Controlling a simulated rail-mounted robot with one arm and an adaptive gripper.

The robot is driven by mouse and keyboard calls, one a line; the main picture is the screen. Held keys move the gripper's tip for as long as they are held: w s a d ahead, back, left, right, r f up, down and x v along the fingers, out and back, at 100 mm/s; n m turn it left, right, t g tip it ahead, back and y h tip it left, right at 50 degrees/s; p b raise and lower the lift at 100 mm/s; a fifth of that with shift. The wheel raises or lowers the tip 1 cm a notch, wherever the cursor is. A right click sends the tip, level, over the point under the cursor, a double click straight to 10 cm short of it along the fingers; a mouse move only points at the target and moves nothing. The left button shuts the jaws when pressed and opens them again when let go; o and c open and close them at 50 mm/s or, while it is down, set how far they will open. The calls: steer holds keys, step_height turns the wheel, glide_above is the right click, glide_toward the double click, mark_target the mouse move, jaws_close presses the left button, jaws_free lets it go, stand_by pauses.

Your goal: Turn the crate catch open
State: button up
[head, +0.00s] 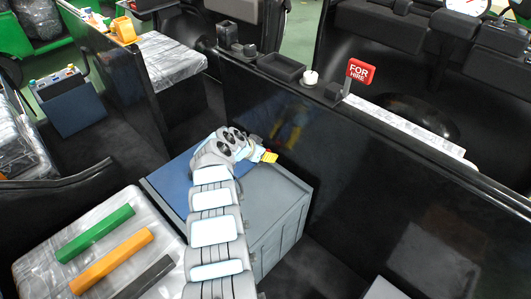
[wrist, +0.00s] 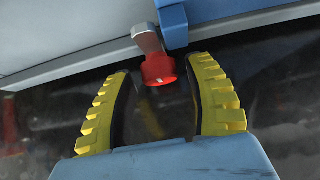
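The crate catch (wrist: 158,68) is a short grey lever with a red knob, in the wrist view at the top middle, beside a blue block on the crate's edge. My gripper (wrist: 161,72) has its yellow ribbed fingers apart, one on each side of the red knob, with visible gaps. Nothing is held. In the head view the crate (head: 275,205) is a grey box with a blue part on top, at the middle. My gripper (head: 265,155) is at its far side; the catch cannot be clearly made out there.
A black partition (head: 350,185) stands close behind and right of the crate, with trays and a red "FOR HIRE" sign (head: 360,71) along its top. A wrapped seat (head: 95,245) with green, orange and dark bars lies at left front. Dark floor shows in front of the partition.

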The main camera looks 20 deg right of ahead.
jaws_close()
